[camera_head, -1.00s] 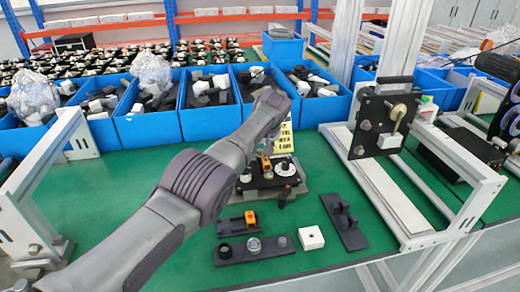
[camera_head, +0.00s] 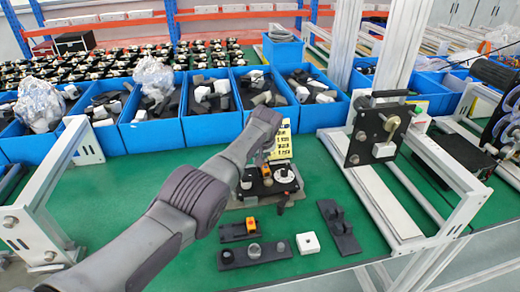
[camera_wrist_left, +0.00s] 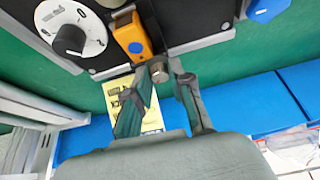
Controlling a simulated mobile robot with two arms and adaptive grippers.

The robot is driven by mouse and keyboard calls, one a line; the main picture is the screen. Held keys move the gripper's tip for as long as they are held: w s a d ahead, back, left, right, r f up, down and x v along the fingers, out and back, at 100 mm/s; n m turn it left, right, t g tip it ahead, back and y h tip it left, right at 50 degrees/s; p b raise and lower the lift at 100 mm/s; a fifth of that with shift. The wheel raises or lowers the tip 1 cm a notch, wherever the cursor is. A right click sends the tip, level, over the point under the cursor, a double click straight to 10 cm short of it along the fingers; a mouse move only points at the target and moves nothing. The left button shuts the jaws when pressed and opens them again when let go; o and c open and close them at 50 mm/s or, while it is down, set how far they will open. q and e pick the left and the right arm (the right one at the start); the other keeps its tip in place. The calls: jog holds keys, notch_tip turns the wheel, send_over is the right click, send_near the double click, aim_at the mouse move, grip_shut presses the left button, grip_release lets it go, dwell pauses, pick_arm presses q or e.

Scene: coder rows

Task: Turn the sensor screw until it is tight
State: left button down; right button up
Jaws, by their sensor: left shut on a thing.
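My left gripper (camera_wrist_left: 162,84) points at the fixture plate and is shut on the sensor screw (camera_wrist_left: 158,72), a small round metal knob at the plate's edge in the left wrist view. The orange sensor block (camera_wrist_left: 130,37) sits right beside the screw. In the head view, the fixture plate (camera_head: 282,187) stands on the green table, and my left arm reaches over it. The arm largely hides the gripper and the screw there. How tight the screw is cannot be seen. My right gripper is not in view.
A white dial with a black knob (camera_wrist_left: 70,40) is on the plate. A yellow label card (camera_head: 283,143) stands behind it. Loose parts, including a white block (camera_head: 307,243) and a black bracket (camera_head: 338,228), lie in front. Blue bins (camera_head: 210,128) line the back; a metal frame (camera_head: 390,205) stands right.

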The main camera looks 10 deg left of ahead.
pick_arm(q)
jog(key=m+p, duration=0.1)
jog(key=m+h+p, duration=0.1)
jog(key=p, duration=0.1)
jog(key=shift+a+r, duration=0.15)
jog(key=shift+r, duration=0.1)
jog(key=shift+f+m+h, duration=0.1)
jog(key=shift+m+h, duration=0.3)
jog(key=shift+m, duration=0.4)
jog(key=shift+a+f+m, duration=0.1)
jog(key=shift+f+m, duration=0.05)
jog(key=shift+m, duration=0.55)
jog(key=shift+f+m+h+b, duration=0.2)
jog(key=shift+m+h+b, duration=0.15)
jog(key=shift+m+h, duration=0.55)
jog(key=shift+r+m, duration=0.15)
jog(key=shift+m, duration=0.45)
